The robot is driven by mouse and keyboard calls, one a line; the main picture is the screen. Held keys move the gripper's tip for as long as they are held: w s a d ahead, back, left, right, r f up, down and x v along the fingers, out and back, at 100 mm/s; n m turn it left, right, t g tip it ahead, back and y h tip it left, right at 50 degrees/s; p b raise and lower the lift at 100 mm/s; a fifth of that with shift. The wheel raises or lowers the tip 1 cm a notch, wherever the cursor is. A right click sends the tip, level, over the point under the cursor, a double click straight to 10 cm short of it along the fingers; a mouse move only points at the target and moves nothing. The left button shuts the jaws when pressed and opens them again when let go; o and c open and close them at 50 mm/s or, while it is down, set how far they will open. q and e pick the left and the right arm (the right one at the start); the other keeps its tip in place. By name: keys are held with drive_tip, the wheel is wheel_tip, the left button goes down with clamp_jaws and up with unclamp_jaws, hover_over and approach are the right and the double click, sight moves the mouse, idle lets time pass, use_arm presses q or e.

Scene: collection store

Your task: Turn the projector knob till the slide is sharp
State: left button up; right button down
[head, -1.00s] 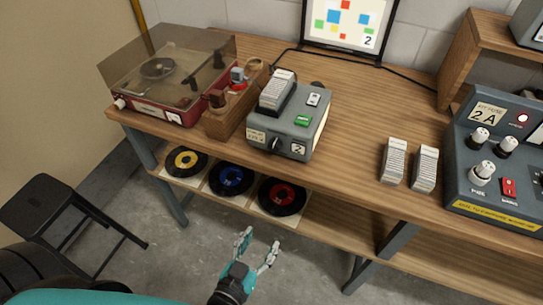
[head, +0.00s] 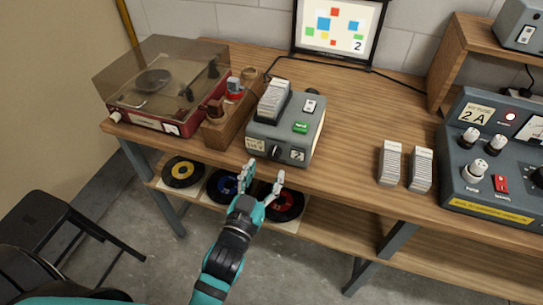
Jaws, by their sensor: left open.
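The slide projector (head: 286,134) is a grey box on the workbench, with a rack of slides (head: 274,99) on top and a lit green button (head: 301,127). Its dark knob (head: 275,151) is on the front face, beside a label reading 2. The screen (head: 338,27) at the back shows coloured squares and a 2; they look fairly crisp at this size. My left gripper (head: 262,180) is open and empty, in front of the bench edge and just below the knob, apart from it. My right gripper is not in view.
A red record player (head: 160,117) and a wooden box (head: 228,118) stand left of the projector. Two slide stacks (head: 391,162) and a grey control panel (head: 490,170) are to the right. Records lie on the lower shelf (head: 325,217). A black stool (head: 38,222) stands at left.

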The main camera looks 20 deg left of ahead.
sight(273, 157)
use_arm(q)
drive_tip(key=w, duration=0.4)
drive_tip(key=shift+w, duration=0.15)
drive_tip(key=shift+w+d, duration=0.1)
drive_tip(key=shift+w, duration=0.35)
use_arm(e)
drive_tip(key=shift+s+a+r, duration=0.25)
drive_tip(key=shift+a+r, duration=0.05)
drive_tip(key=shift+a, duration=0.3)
